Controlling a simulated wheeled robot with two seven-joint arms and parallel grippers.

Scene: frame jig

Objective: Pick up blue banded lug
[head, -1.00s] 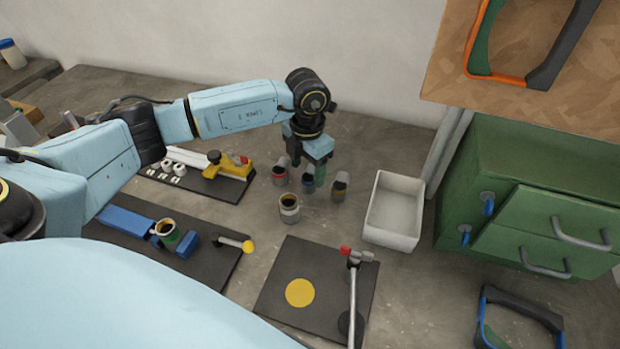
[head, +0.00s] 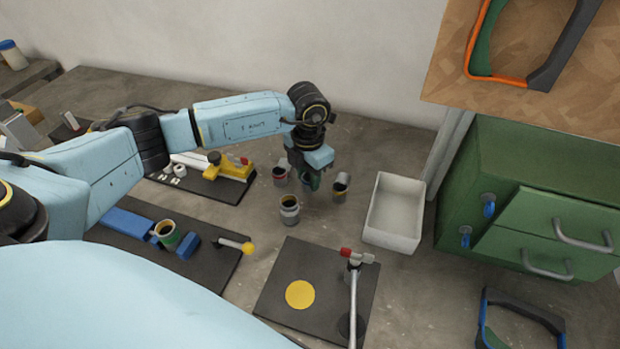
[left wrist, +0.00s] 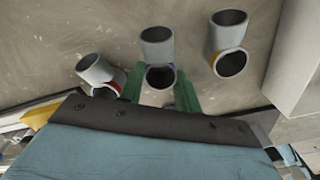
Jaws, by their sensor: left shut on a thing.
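The blue banded lug (left wrist: 160,76) is a grey elbow-shaped piece with a dark open mouth, between the two green fingers of my left gripper (left wrist: 159,91) in the left wrist view. The fingers are shut on it. In the head view my left gripper (head: 312,181) points down among the lugs and hides most of this one. I cannot tell whether the lug still touches the table. A red banded lug (head: 280,175) stands to its left and a yellow banded lug (head: 340,188) to its right. My right gripper is not in view.
Another grey lug (head: 289,211) stands just in front. A white bin (head: 393,237) is to the right. A dark plate with a yellow disc (head: 300,294) and a post with a red-tipped clamp (head: 352,254) lies nearer. A banded lug (head: 167,233) sits between blue blocks at left.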

